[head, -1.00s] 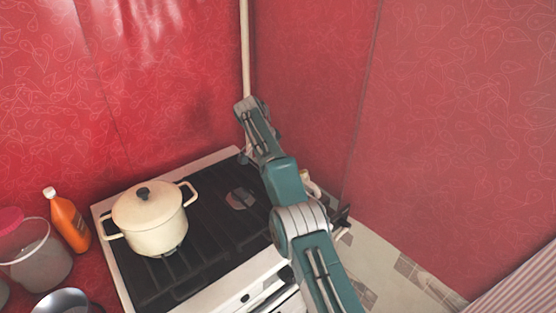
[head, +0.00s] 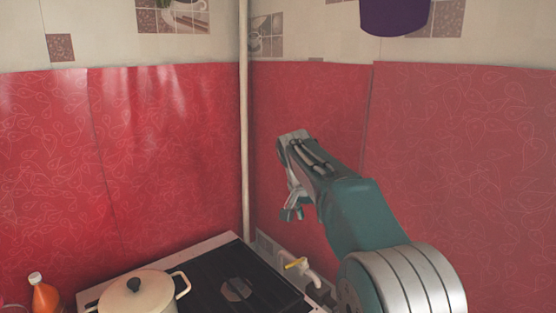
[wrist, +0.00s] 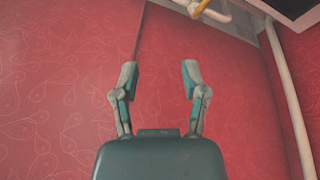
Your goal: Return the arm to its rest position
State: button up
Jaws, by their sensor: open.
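My gripper (head: 291,213) hangs from the end of my teal arm in the head view, up in front of the red wall and right of the stove. In the wrist view its two fingers (wrist: 159,80) stand apart with nothing between them. It is open and empty, with the red wall behind it. It touches nothing that I can see.
A stove (head: 215,262) stands at the lower left, with a cream lidded pot (head: 140,295) on it. An orange bottle (head: 45,297) is at its left. A pipe with a yellow valve handle (head: 296,264) is at the stove's right. A purple object (head: 395,15) hangs above.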

jog(key=s+d+r+n+t+y, duration=0.1)
jog(key=s+d+r+n, duration=0.15)
jog(key=s, duration=0.65)
jog(key=s+d+r+n+y, duration=0.1)
jog(key=s+d, duration=0.2)
jog(key=s, duration=0.6)
jog(key=s+d+f+n+t, duration=0.1)
jog(key=s+f, duration=0.3)
jog(key=s, duration=0.5)
jog(key=s+d+f+n+t, duration=0.1)
jog(key=s+f, duration=0.4)
jog(key=s, duration=0.4)
jog(key=shift+y, duration=0.3)
jog(key=shift+s+f, duration=0.1)
